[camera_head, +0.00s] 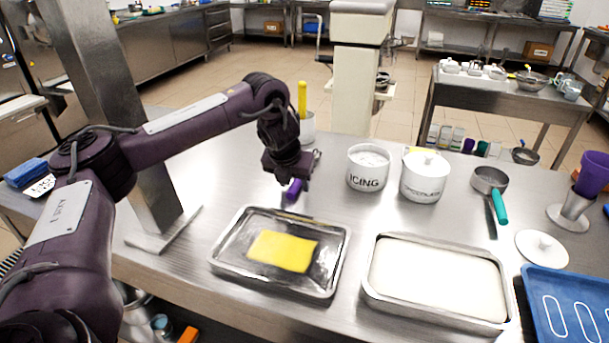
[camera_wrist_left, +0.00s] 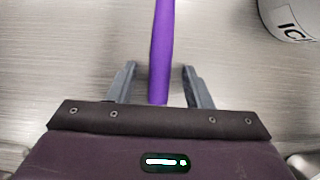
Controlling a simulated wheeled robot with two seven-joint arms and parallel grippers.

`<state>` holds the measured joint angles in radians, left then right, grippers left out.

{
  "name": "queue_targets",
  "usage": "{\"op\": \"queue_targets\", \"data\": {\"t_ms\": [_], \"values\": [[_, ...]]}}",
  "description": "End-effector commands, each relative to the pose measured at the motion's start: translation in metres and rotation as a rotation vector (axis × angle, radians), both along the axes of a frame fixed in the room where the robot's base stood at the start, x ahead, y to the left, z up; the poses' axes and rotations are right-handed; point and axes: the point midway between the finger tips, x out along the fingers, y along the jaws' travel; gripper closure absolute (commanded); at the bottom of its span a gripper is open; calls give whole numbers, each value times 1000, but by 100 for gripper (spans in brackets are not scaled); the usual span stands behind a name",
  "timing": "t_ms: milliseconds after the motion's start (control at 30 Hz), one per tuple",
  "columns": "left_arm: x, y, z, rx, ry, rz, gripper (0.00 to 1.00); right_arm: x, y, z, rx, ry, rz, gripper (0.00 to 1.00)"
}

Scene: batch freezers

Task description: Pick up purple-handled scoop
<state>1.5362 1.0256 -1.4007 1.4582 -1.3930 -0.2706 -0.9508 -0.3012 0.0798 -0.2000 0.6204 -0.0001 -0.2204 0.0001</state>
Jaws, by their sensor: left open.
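The purple-handled scoop's handle (camera_head: 293,191) lies on the steel table, just below my left gripper in the head view. In the left wrist view the purple handle (camera_wrist_left: 161,50) runs from the top edge down between the two fingers. My left gripper (camera_wrist_left: 160,84) is open, with a finger on each side of the handle and a gap on both sides. In the head view the left gripper (camera_head: 290,178) points down over the handle and hides part of the scoop. The scoop's bowl is not clearly visible. My right gripper is not in view.
The icing pot (camera_head: 367,168) and another white pot (camera_head: 424,178) stand right of the gripper. A tray with a yellow slab (camera_head: 222,262) lies in front, a white-filled tray (camera_head: 372,295) to its right. A green-handled scoop (camera_head: 499,206) lies farther right. A steel post (camera_head: 110,110) stands left.

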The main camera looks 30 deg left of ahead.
Motion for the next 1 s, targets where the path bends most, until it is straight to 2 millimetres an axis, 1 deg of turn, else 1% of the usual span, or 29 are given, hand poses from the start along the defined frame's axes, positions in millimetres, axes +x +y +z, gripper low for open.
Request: {"op": "queue_targets", "data": {"t_ms": [100,300,600,667,900,1000], "values": [[3,1,-5,1,-1,1,54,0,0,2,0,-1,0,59],[3,1,-6,0,-2,1,54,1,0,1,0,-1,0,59],[3,1,-5,0,-2,1,94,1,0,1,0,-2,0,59],[3,1,-5,0,-2,1,100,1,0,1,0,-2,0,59],[3,1,-4,0,-3,2,100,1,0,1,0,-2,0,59],[3,1,-1,0,-3,2,100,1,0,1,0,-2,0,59]]}}
